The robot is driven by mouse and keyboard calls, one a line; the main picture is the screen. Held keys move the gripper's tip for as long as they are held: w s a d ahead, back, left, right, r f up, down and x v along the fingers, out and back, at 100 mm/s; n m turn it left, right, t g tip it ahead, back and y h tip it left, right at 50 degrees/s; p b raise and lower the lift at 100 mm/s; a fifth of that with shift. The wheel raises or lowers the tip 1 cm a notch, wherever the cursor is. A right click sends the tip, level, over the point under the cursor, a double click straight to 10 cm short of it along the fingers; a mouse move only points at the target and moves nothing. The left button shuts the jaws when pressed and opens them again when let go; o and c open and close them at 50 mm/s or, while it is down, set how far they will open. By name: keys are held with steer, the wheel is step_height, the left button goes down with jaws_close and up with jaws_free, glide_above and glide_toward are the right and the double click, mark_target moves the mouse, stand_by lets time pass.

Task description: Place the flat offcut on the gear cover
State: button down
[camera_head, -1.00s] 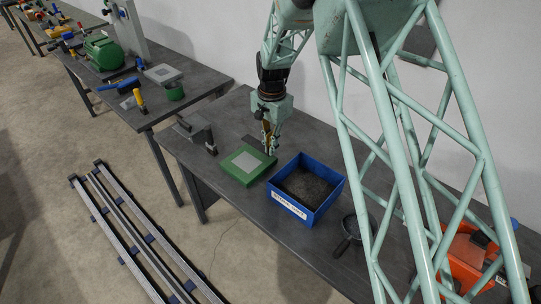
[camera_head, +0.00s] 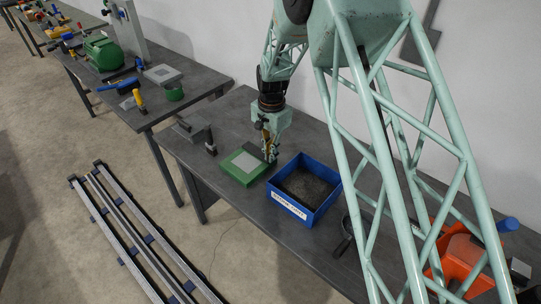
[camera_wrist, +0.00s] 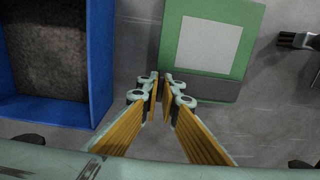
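A square green block with a light grey panel on top (camera_head: 244,163), which I take to be the gear cover, sits on the bench; it also shows in the wrist view (camera_wrist: 210,40). My gripper (camera_head: 269,157) is low at the block's wall-side corner, between the block and the blue bin. In the wrist view my fingertips (camera_wrist: 160,80) are close together beside the block, with a narrow dark gap between them.
A blue bin (camera_head: 322,207) with dark contents stands close to my gripper; its wall also shows in the wrist view (camera_wrist: 101,65).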

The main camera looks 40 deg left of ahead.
steer(key=shift+f, duration=0.1)
stand_by(0.3)
steer(key=c, duration=2.9)
jaws_free()
steer(key=shift+d+r+p, duration=0.1)
steer(key=shift+r+p, duration=0.3)
steer(key=shift+r, duration=5.7)
